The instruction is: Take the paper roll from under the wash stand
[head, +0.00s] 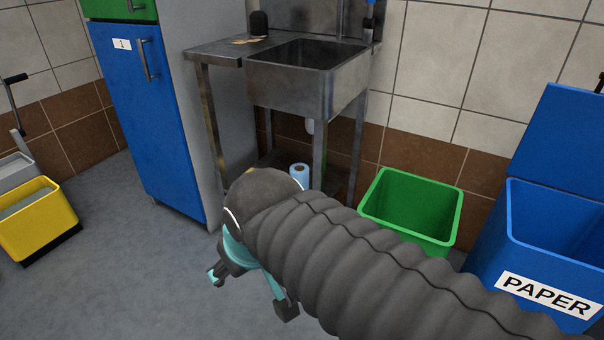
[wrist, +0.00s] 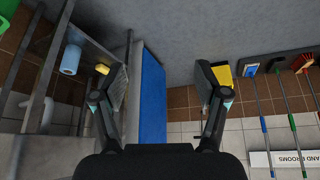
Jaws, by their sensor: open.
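The paper roll (head: 299,174) is blue with a white end and stands upright on the low shelf under the metal wash stand (head: 285,88). In the head view my arm hides its lower part. In the wrist view the paper roll (wrist: 71,59) shows at the upper left, beside the stand's legs. My gripper (head: 251,294) is low over the floor, in front of the stand and apart from the roll. In the wrist view my gripper (wrist: 163,85) has its two fingers wide apart with nothing between them.
A small yellow item (wrist: 102,69) lies near the roll on the shelf. Stand legs (head: 355,145) flank the space. A blue cabinet (head: 150,110) stands left, a green bin (head: 412,205) and blue paper bin (head: 545,260) right. A yellow bucket (head: 38,222) is far left. Floor between is clear.

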